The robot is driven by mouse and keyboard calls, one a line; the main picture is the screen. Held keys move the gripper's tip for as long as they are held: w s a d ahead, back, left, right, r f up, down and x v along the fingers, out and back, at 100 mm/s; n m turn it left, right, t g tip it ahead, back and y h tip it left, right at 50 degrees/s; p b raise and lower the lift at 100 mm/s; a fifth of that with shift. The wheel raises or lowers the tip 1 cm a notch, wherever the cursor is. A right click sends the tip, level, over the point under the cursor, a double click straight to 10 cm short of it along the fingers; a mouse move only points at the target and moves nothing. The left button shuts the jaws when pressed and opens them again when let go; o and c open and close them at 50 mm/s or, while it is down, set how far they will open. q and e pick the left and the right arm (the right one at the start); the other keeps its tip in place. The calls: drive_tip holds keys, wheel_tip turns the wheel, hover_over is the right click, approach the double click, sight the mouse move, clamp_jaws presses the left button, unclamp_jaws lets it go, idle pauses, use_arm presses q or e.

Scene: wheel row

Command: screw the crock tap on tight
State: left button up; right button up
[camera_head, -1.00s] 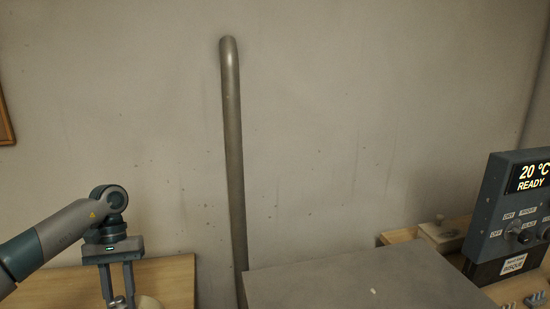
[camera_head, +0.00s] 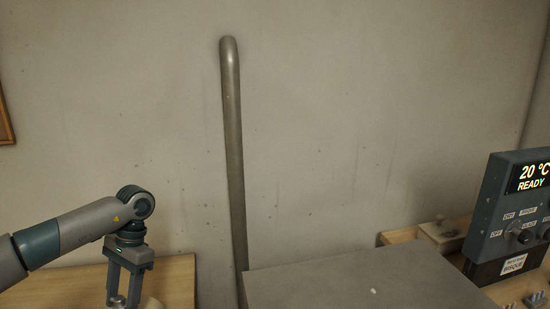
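My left gripper (camera_head: 126,300) reaches down at the lower left, over a wooden top. Its two fingers are apart with a gap between them, and their tips are close to the picture's bottom edge. A small grey metal knob (camera_head: 118,301) shows at the left finger; I cannot tell whether it is part of the crock tap or whether they touch. A cream rounded thing (camera_head: 154,304) shows just right of the fingers, mostly cut off. The crock and tap cannot be made out. My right gripper is not in view.
The wooden top (camera_head: 180,275) lies at the lower left against the wall. A grey metal pipe (camera_head: 233,150) stands upright at the middle. A grey box top (camera_head: 360,280) fills the lower centre. A control panel (camera_head: 515,215) reading 20 °C READY stands at the right.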

use_arm(q)
drive_tip(key=shift+r, duration=0.1)
drive_tip(key=p+v, duration=0.4)
drive_tip(key=v, duration=0.3)
idle(0.4)
